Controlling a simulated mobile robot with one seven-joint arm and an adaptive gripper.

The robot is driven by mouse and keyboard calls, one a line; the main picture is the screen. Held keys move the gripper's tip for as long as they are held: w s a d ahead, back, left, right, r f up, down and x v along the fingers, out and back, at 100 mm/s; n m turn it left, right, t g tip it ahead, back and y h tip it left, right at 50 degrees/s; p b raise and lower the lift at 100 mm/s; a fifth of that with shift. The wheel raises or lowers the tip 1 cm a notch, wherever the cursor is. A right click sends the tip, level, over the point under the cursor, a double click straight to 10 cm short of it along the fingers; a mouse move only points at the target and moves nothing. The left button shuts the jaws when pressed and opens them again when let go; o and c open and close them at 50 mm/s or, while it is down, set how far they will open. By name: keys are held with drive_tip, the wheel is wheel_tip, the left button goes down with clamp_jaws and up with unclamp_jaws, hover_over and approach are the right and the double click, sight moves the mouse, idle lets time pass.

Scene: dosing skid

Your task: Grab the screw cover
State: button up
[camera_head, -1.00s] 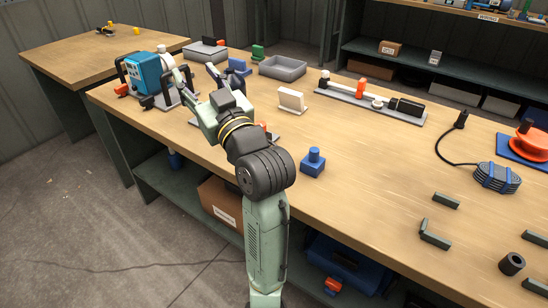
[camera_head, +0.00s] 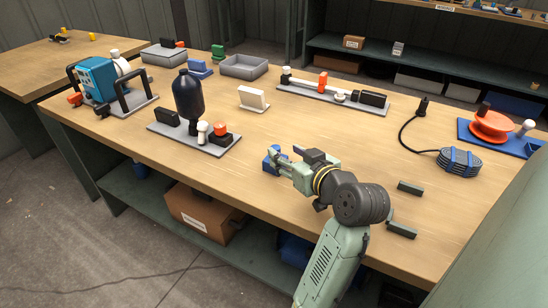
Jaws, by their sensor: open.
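I cannot tell for sure which part is the screw cover. A small blue block with a round top (camera_head: 270,162) sits on the near side of the bench. My gripper (camera_head: 285,153) is open just to its right, its fingers pointing left and partly hiding the block. I cannot tell whether a finger touches it. A grey plate (camera_head: 213,146) further left carries an upright black bottle (camera_head: 188,92), a white capped part (camera_head: 203,132) and a red-topped black part (camera_head: 220,129).
A blue pump (camera_head: 97,78) with black handles stands at the left. A white block (camera_head: 252,98), a grey tray (camera_head: 244,67) and a long fitting rail (camera_head: 330,96) lie behind. A coiled cable (camera_head: 459,161) and dark bars (camera_head: 410,188) are to the right.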

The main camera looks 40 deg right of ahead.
sight(277, 149)
drive_tip(key=x, duration=0.3)
drive_tip(key=p+x, duration=0.1)
drive_tip(key=x, duration=0.1)
drive_tip(key=shift+w+a, duration=0.15)
drive_tip(key=shift+w, duration=0.25)
clamp_jaws()
idle(0.4)
drive_tip(key=shift+r, duration=0.8)
wheel_tip(277, 149, up, 2)
drive_tip(key=shift+s+a, duration=0.1)
drive_tip(key=shift+s, duration=0.05)
drive_tip(key=s+a+b, duration=0.6)
drive_tip(key=s+a, duration=0.1)
drive_tip(key=s, duration=0.1)
drive_tip(key=shift+a+r+b, duration=0.2)
drive_tip(key=shift+b, duration=0.2)
